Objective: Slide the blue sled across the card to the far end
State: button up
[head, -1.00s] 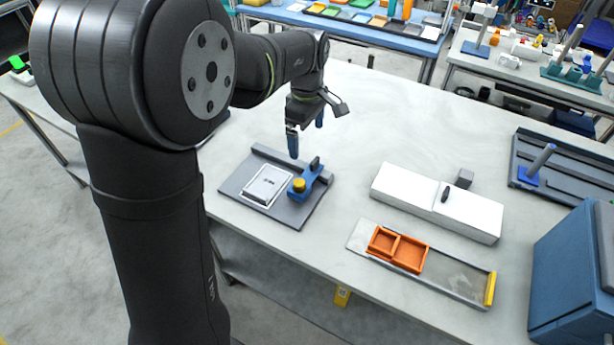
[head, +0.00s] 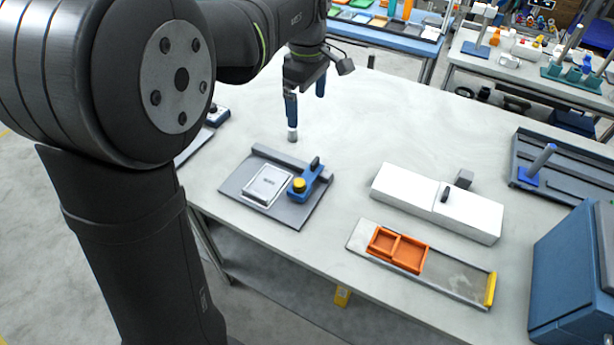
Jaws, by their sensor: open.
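The blue sled (head: 308,182) has a yellow knob and a dark upright handle. It sits on a dark grey base plate (head: 236,191), at the right side of the light grey card (head: 267,185). A dark rail (head: 300,163) runs along the back of the plate, and the sled reaches to it. My gripper (head: 306,115) has blue fingers and points down. It is open and empty, above and behind the plate, apart from the sled. One fingertip looks pale grey.
A white box (head: 470,214) with a small dark handle stands to the right. In front of it lies a tray (head: 455,279) with an orange divided holder (head: 398,248) and a yellow end. A blue-grey cabinet (head: 575,275) stands at far right. The table behind the plate is clear.

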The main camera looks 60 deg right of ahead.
jog(key=shift+r, duration=0.45)
jog(key=c, duration=1.5)
jog(key=shift+o, duration=0.2)
jog(key=m, duration=1.8)
send_over(315, 160)
notch_tip(315, 160, down, 5)
notch_tip(315, 160, down, 18)
jog(key=shift+r, duration=0.15)
grip_shut()
